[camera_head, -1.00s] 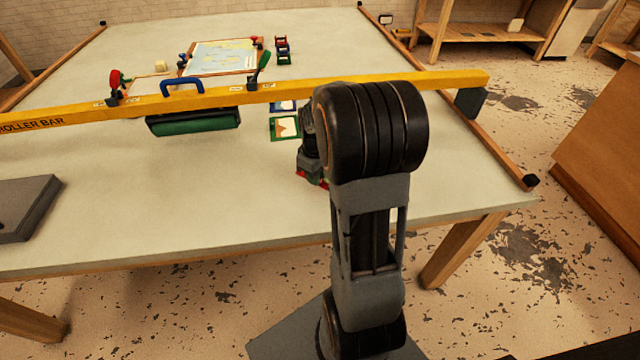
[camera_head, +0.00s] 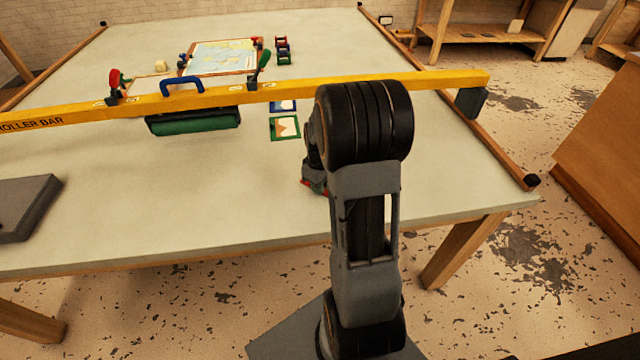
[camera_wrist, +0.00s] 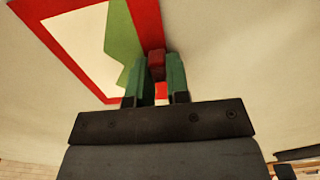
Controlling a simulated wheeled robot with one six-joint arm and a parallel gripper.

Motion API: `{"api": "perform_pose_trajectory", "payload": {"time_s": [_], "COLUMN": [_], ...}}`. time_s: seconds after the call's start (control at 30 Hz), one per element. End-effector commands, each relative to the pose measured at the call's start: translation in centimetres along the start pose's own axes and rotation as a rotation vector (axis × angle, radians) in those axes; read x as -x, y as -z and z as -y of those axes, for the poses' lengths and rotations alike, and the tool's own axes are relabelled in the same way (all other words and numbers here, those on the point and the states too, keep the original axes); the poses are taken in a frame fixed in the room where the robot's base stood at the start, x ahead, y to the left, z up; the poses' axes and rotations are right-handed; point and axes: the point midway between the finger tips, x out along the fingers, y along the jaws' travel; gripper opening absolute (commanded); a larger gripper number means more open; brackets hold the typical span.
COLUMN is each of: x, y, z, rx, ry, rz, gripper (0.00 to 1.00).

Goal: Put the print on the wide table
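The print with a red border, white field and green shape (camera_wrist: 88,42) shows at the upper left in the wrist view. A red block (camera_wrist: 156,63) stands at its border, between the teal fingers of my gripper (camera_wrist: 158,75). The fingers look closed on both sides of this block. In the head view my gripper (camera_head: 315,184) is low over the near right part of a large pale table (camera_head: 220,215), with bits of red at its tip. My arm hides most of the print there. I cannot tell whether the print touches the table.
A yellow roller bar (camera_head: 260,95) spans the table, with a green roller (camera_head: 195,122) under it. A green-bordered card (camera_head: 285,128) and a blue-bordered card (camera_head: 283,106) lie beyond my gripper. A grey slab (camera_head: 25,207) lies at left. The table's near middle is clear.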

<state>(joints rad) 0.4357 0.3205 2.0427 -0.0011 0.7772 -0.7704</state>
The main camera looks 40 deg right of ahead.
Motion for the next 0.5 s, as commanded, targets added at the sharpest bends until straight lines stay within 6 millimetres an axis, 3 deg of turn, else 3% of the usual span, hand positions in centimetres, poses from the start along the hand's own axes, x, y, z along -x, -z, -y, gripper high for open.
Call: {"api": "perform_pose_trajectory", "payload": {"time_s": [0.27, 0.5], "x": [-0.02, 0.11], "y": [-0.01, -0.01], "z": [0.01, 0.01], "rx": [0.000, 0.000], "ry": [0.000, 0.000], "rz": [0.000, 0.000], "gripper": [0.42, 0.42]}}
